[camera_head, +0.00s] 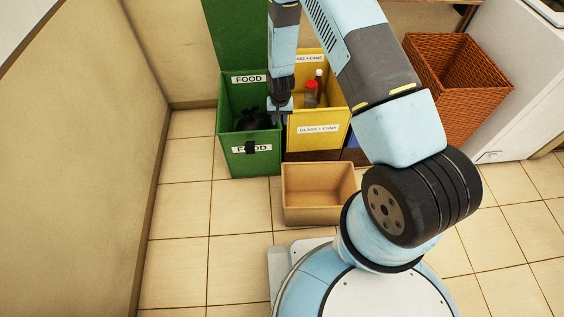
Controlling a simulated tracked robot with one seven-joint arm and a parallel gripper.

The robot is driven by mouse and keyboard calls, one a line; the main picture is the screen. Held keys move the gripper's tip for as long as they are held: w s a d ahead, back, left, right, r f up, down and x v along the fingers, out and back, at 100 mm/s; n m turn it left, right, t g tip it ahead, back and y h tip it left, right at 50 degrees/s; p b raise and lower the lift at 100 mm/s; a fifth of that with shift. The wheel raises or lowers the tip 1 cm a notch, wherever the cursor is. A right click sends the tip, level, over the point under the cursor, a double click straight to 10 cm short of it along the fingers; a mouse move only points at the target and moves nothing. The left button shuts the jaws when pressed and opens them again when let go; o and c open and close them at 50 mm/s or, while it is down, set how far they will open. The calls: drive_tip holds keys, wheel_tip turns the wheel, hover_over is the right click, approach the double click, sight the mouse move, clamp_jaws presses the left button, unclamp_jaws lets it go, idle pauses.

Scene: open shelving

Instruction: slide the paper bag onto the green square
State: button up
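I see no paper bag and no green square in the head view. My gripper (281,108) hangs pointing down at the seam between the green bin (234,150) and the yellow bin (318,141). Its fingers are small and dark, and I cannot tell whether they are open or shut. A black bundle (254,118), perhaps a bin bag, shows inside the green bin, just left of my gripper. I cannot tell whether they touch.
The green bin's lid (236,38) stands open; its labels read FOOD. The yellow bin holds a red-capped jar (311,92) and a bottle (319,79). An open tan box (317,208) sits on the floor. A wicker basket (468,85) stands right. The left tiled floor is clear.

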drive_tip(key=s+f, duration=0.4)
drive_tip(key=f, duration=0.5)
drive_tip(key=s+f, duration=0.4)
drive_tip(key=f, duration=0.5)
drive_tip(key=shift+s+f+g+h, duration=0.15)
drive_tip(key=shift+f+g+h, duration=0.15)
drive_tip(key=shift+f+g, duration=0.1)
drive_tip(key=shift+d, duration=0.1)
drive_tip(key=f, duration=1.3)
drive_tip(key=shift+d+f, duration=0.3)
drive_tip(key=shift+f, duration=0.05)
clamp_jaws()
